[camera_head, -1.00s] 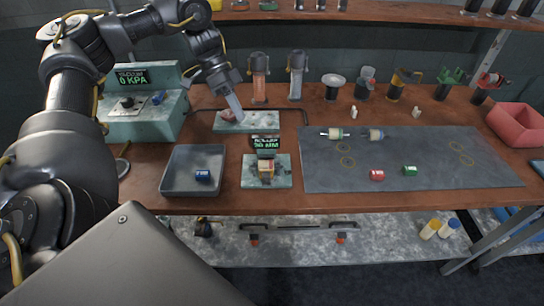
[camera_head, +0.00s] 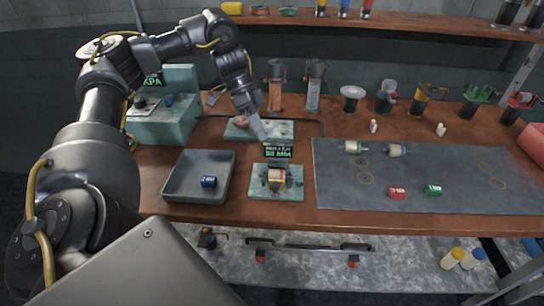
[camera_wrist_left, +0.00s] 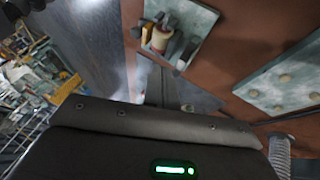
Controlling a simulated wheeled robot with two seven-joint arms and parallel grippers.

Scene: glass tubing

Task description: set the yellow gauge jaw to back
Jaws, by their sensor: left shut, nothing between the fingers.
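The gauge (camera_head: 276,180) sits on a pale green plate (camera_head: 262,193) near the front of the bench, with a small yellow part and a reddish-cream piece on it. A black display with green digits (camera_head: 278,151) stands just behind it. In the left wrist view the gauge (camera_wrist_left: 160,40) shows near the top, with yellow and cream parts and dark posts. Which position the yellow jaw is in is too small to tell. My left gripper (camera_head: 261,135) is shut and empty, pointing down just behind and left of the display, apart from the gauge. My right gripper is not in view.
A grey tray (camera_head: 170,187) with a blue piece (camera_head: 208,181) lies left of the gauge. A grey mat (camera_head: 335,195) with rollers and red and green pieces lies to the right. Another pale green plate (camera_head: 285,130) lies behind the display. Clamps stand at the back.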

